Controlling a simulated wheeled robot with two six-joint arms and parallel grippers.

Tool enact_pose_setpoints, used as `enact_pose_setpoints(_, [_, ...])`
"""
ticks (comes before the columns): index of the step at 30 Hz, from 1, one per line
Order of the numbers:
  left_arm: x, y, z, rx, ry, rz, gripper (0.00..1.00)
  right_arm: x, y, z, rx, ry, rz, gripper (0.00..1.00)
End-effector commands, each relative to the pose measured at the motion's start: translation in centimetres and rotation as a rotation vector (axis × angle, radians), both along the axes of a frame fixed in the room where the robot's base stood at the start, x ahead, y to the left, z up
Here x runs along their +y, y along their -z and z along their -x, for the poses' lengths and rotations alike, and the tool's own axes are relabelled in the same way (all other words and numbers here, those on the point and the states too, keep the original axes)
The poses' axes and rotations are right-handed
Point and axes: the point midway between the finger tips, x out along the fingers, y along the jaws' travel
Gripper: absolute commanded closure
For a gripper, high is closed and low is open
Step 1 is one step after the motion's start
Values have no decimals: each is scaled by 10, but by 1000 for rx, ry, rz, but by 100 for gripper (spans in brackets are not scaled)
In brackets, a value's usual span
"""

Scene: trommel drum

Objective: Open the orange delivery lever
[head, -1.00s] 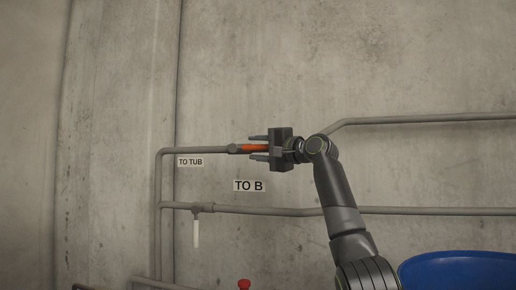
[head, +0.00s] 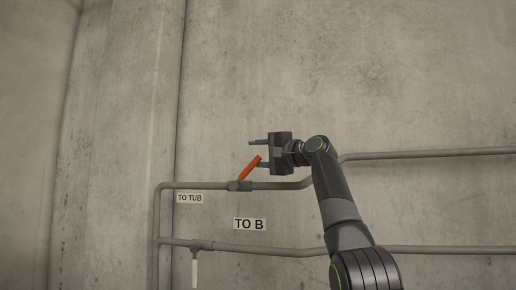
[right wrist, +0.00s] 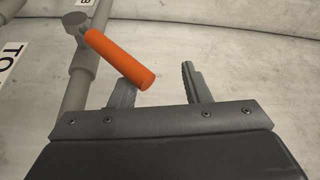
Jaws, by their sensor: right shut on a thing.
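The orange delivery lever (head: 250,168) slants up and to the right from its grey valve body (head: 239,186) on the upper pipe. In the right wrist view the lever (right wrist: 120,58) runs from the valve at upper left, and its free end overlaps the left finger. My left gripper is not in view.
A "TO TUB" label (head: 189,198) and a "TO B" label (head: 250,224) are on the concrete wall. A lower pipe (head: 270,249) has a white lever (head: 195,272) hanging down. The wall above the gripper is clear.

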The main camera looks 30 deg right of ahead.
Motion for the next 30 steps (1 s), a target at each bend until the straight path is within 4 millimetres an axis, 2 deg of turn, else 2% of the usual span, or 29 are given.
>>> enact_pose_setpoints(1, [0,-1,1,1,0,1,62,2,-8,3,-12,-5,-1,62])
enact_pose_setpoints(13, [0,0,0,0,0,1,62,2,-10,5,-13,-5,0,62])
enact_pose_setpoints(30, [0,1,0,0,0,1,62,-6,-32,34,-8,-3,1,62])
